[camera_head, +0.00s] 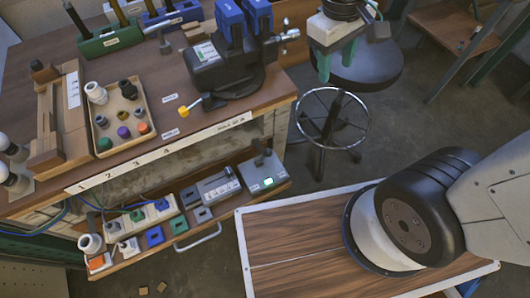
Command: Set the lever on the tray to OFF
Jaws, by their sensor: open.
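The pull-out tray (130,258) juts from under the workbench at the lower left. At its right end sits a grey box (278,173) with a dark upright lever (259,148) and a lit green window. Any ON or OFF marking by the lever is too small to read. My gripper (337,66) is at the upper middle, with green fingers below a pale block. It is open and empty, in front of the stool seat, up and to the right of the lever and well apart from it.
The workbench edge (160,158) overhangs the tray's back. A black vise (225,68) with a yellow-tipped handle stands on the bench. Blue, green and grey blocks line the tray. A stool (365,65) stands behind my gripper. Clear floor lies between stool and tray.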

